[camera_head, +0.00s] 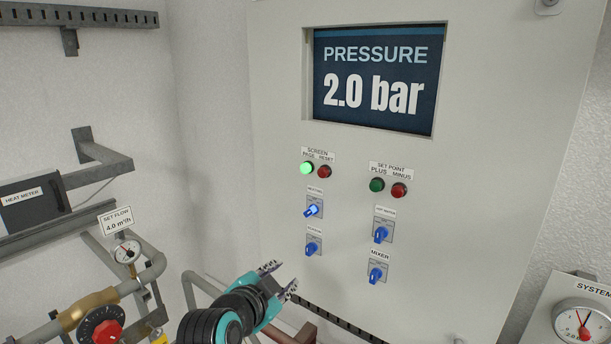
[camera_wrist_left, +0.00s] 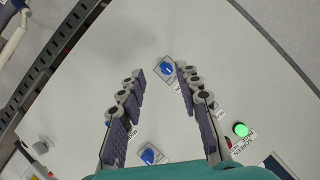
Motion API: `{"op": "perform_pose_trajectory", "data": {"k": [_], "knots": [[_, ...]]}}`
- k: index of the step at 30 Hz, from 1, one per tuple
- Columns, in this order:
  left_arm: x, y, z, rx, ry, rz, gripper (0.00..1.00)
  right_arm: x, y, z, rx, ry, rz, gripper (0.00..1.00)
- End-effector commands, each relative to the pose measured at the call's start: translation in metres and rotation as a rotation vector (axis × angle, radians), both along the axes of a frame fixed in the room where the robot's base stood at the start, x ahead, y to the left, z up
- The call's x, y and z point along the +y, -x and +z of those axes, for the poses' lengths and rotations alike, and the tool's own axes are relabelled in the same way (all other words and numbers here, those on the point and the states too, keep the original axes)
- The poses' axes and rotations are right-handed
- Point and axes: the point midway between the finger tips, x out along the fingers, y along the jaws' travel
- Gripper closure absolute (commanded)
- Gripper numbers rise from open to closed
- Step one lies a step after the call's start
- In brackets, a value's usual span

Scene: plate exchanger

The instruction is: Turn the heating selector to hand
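The heating selector (camera_head: 313,209) is the upper-left blue knob on the grey panel; its tiny label looks like HEATING. Its handle is tilted, brighter than the other knobs, and its position marks are too small to read. My left gripper (camera_head: 279,280) is below and left of it in the head view, apart from the panel, fingers spread and empty. In the left wrist view the open fingers (camera_wrist_left: 160,85) show over the panel, with what appears to be the lower-left selector (camera_wrist_left: 166,68) between them; the heating selector seems hidden behind a finger there. My right gripper is not in view.
Other blue selectors sit close by: lower left (camera_head: 313,246), upper right (camera_head: 382,232) and mixer (camera_head: 376,274). Above are a lit green button (camera_head: 307,168), red buttons and a pressure screen (camera_head: 376,82) reading 2.0 bar. Pipes and a gauge (camera_head: 127,252) stand at left.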

Motion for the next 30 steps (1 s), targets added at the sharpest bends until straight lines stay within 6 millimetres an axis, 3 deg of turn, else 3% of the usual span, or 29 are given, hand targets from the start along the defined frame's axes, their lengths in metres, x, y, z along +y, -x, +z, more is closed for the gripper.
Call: {"op": "perform_pose_trajectory", "data": {"k": [1, 3, 6, 9, 14, 24, 30], "knots": [[-0.006, -0.007, 0.04, -0.031, -0.019, -0.019, 0.66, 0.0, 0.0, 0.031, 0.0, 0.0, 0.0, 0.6], [-0.013, -0.014, 0.068, -0.071, -0.045, -0.038, 0.66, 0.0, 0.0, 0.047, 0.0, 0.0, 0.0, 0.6], [-0.02, -0.021, 0.096, -0.114, -0.074, -0.058, 0.66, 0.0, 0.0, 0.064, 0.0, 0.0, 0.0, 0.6], [-0.024, -0.026, 0.111, -0.141, -0.092, -0.067, 0.66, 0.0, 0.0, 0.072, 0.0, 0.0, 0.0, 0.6], [-0.028, -0.035, 0.114, -0.154, -0.102, -0.072, 0.66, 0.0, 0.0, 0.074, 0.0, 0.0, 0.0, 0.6], [-0.044, -0.08, 0.1, -0.154, -0.101, -0.072, 0.66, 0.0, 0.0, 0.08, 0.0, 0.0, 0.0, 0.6], [-0.05, -0.096, 0.095, -0.154, -0.101, -0.072, 0.66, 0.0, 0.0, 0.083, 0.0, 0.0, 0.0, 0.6]]}}
